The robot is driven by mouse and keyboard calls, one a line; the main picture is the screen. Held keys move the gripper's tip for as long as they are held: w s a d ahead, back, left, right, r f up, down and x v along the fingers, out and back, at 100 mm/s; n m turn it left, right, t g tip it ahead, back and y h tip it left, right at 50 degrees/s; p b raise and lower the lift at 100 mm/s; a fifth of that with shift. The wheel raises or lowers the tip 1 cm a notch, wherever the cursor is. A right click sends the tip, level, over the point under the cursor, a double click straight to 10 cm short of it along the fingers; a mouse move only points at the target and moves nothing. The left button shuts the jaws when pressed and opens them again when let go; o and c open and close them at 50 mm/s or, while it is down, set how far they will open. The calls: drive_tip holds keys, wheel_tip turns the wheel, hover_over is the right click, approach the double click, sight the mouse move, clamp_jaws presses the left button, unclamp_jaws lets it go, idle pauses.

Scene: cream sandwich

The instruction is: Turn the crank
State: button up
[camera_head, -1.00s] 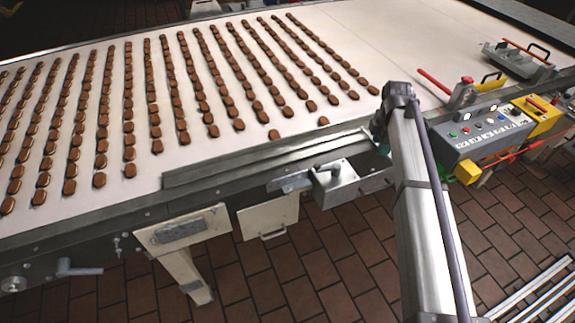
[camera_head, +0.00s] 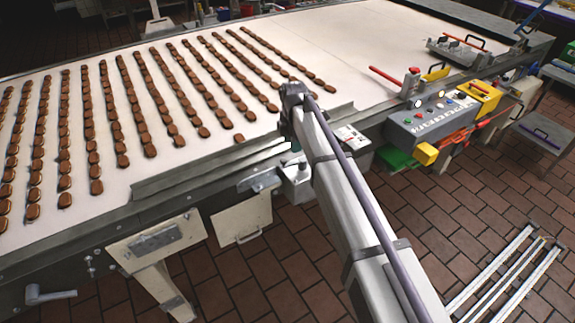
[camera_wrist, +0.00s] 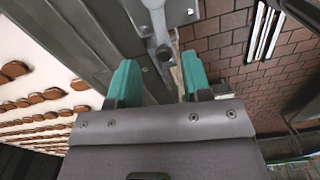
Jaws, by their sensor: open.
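A grey metal crank (camera_wrist: 158,25) lies ahead of my gripper in the wrist view, on a light grey housing at the machine's side. Its rounded end lies just beyond the gap between the fingers, not clasped. My gripper (camera_wrist: 160,82) has two teal fingers spread apart, with nothing held between them. In the head view, the metal housing (camera_head: 297,188) shows beside the conveyor's edge, partly covered by my arm. My gripper is mostly hidden there behind my arm, so its exact distance from the crank cannot be told.
The conveyor (camera_head: 345,60) carries rows of brown biscuits (camera_head: 95,170). A metal guide rail (camera_head: 190,175) runs along its near edge. A control box (camera_head: 432,122) with buttons stands to the right. Another grey lever handle (camera_head: 50,294) is at lower left.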

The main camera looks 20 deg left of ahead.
sight(292, 162)
wheel_tip(292, 162, down, 8)
drive_tip(key=b, duration=0.6)
drive_tip(key=shift+f+b, duration=0.2)
drive_tip(key=shift+b, duration=0.15)
drive_tip(key=shift+r, duration=0.1)
drive_tip(key=shift+c, duration=0.3)
clamp_jaws()
